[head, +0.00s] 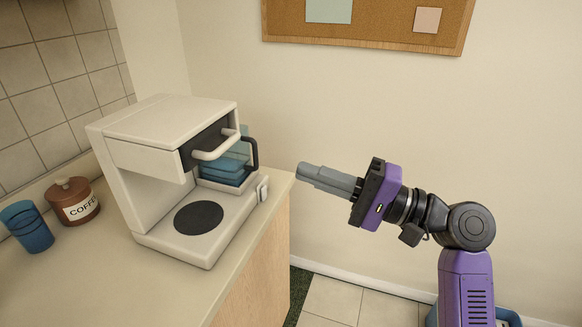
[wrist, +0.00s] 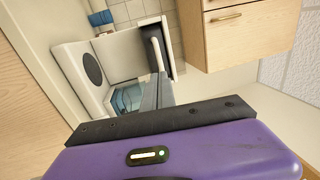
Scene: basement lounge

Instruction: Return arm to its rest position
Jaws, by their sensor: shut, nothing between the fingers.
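My arm, purple and dark grey, reaches in from the right in the head view. My gripper (head: 301,171) points left, its grey fingers together and empty. It is in the air just right of the counter's edge, apart from the coffee maker. In the wrist view the gripper's fingers (wrist: 157,90) also show close together. The white coffee maker (head: 150,175) stands on the counter to the left. A blue-tinted carafe with a dark handle (head: 252,152) sits at its right side, partly hidden by the machine's front.
The beige counter (head: 95,280) holds a brown coffee jar (head: 72,199) and blue cups (head: 28,228). A corkboard (head: 375,22) hangs on the wall behind. A wooden cabinet (wrist: 248,35) shows in the wrist view. Tiled floor (head: 332,298) lies between counter and arm.

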